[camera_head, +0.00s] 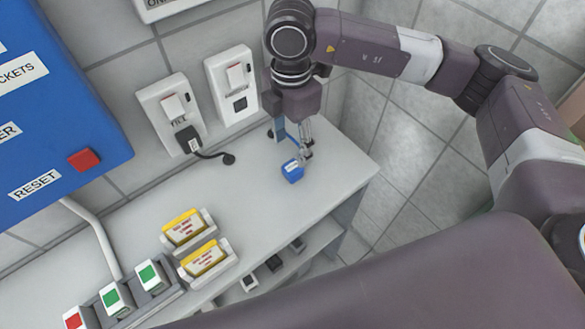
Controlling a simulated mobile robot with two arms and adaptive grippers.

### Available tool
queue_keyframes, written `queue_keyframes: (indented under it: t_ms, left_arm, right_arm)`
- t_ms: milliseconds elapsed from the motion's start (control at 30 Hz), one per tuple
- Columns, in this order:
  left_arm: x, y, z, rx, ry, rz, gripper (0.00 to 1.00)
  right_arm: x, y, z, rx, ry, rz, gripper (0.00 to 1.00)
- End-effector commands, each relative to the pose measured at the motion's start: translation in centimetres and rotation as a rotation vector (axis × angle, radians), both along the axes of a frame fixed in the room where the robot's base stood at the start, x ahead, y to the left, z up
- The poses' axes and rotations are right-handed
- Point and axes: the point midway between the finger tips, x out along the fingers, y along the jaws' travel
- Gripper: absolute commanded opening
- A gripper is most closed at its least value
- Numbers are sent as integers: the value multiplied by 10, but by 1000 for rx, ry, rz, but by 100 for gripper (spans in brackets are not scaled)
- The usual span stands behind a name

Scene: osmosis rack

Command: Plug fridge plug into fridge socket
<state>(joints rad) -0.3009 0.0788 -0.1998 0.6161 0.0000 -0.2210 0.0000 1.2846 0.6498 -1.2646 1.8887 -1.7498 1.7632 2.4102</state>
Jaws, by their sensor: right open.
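My right gripper (303,148) points down over the right end of the counter, its fingers open. A small blue block with a white label (292,171), possibly a plug, is just below and left of the fingertips. I cannot tell if they touch it, and its label is too small to read. Two white wall sockets with switches stand behind. The left socket (158,105) has a black plug (187,139) in it, its cord running to the counter. The right socket (240,104) has no plug in it. My left gripper is out of view.
A blue panel (60,110) with a red RESET button is on the left wall. Two yellow-topped card holders (183,228) and a row of red and green switches (112,298) stand at the front left. The counter's middle is clear. Its right edge (376,170) is near my gripper.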

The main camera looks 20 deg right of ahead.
Motion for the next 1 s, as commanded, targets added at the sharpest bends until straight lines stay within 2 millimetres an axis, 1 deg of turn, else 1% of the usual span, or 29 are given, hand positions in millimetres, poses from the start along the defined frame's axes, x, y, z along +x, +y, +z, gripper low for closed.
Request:
queue_keyframes:
  t_ms: [167, 233, 400, 500, 767, 867, 1000]
  left_arm:
    - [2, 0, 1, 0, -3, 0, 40]
    - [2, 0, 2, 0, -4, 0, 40]
    - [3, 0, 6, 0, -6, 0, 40]
    - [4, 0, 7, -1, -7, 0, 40]
    - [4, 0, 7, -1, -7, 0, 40]
    - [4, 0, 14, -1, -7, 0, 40]
    - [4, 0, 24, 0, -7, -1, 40]
  right_arm:
    - [0, 0, 0, 1, 0, 1, 51]
    - [0, 0, -2, 1, 1, 0, 51]
    - [-1, 0, -19, 0, 2, 0, 51]
    - [-1, 0, -26, 0, 2, 0, 51]
    - [-1, -1, -27, 1, 1, 0, 51]
    - [-4, -3, -36, -1, 3, 0, 51]
    - [-7, -5, -58, -1, 5, 1, 51]
